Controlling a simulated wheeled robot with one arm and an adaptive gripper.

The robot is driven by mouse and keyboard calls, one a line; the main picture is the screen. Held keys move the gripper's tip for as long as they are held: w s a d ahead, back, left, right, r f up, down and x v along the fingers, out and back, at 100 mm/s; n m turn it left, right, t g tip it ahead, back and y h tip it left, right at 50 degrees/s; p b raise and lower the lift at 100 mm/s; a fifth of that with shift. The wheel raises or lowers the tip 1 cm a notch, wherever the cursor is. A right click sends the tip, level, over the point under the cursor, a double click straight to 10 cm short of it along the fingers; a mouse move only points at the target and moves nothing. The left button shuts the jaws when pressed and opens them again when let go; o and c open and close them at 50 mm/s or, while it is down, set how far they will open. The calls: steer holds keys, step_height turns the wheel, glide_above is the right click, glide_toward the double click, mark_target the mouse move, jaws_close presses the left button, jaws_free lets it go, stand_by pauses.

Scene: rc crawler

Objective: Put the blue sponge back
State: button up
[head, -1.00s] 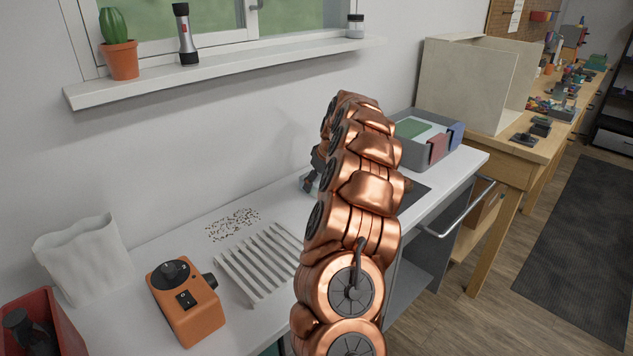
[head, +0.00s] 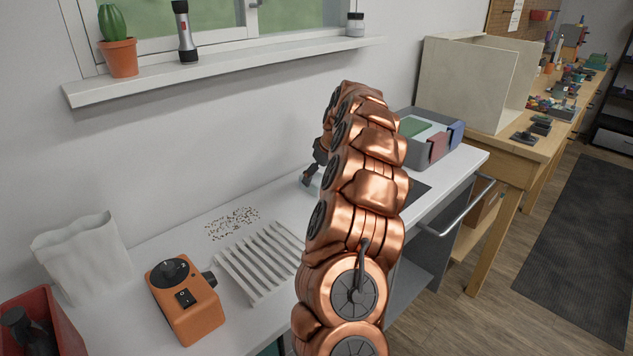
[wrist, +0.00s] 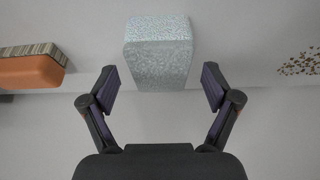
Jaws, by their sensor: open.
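A pale blue-grey, speckled block (wrist: 158,50), which seems to be the blue sponge, sits on a light grey surface in the wrist view. My gripper (wrist: 159,78) is open, with one finger on each side of the block's near end. A gap shows between each finger and the block, and nothing is held. In the head view my copper arm hides most of the gripper; a dark part of it (head: 309,178) shows left of the arm, low over the counter. A grey tray (head: 407,152) with green, red and blue pieces stands at the counter's far end.
An orange block with a striped side (wrist: 30,70) lies left in the wrist view. The white counter (head: 205,262) holds a slatted rack (head: 262,262), brown crumbs (head: 232,223), an orange switch box (head: 186,300), a white bag (head: 82,255) and a red bin (head: 62,325).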

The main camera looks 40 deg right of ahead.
steer(key=b+v, duration=0.1)
steer(key=v, duration=0.8)
steer(key=shift+s+r, duration=0.15)
steer(key=shift+r, duration=0.2)
steer(key=a+r+n+y, duration=0.1)
steer(key=a+r+y, duration=0.1)
steer(key=a, duration=1.6)
steer(key=s+a+f+n+g, duration=0.1)
steer(key=s+a, duration=0.2)
steer(key=a, duration=0.4)
steer(key=s+a+g, duration=0.1)
steer(key=s+a, duration=0.2)
steer(key=a, duration=0.5)
steer(key=s+a+f+g, duration=0.2)
steer(key=s+a+f, duration=0.2)
steer(key=s+a, duration=0.55)
steer(key=s+f+m+g+h, duration=0.1)
steer(key=s+f, duration=0.2)
steer(key=s, duration=0.6)
steer(key=s+a+f+g+h, duration=0.1)
steer(key=s+f, duration=0.2)
steer(key=s, duration=0.6)
steer(key=shift+s+a+f+m, duration=0.15)
steer(key=shift+a+f+m, duration=0.15)
steer(key=shift+m, duration=0.1)
step_height(320, 180, up, 8)
steer(key=p, duration=0.8)
steer(key=shift+r, duration=0.25)
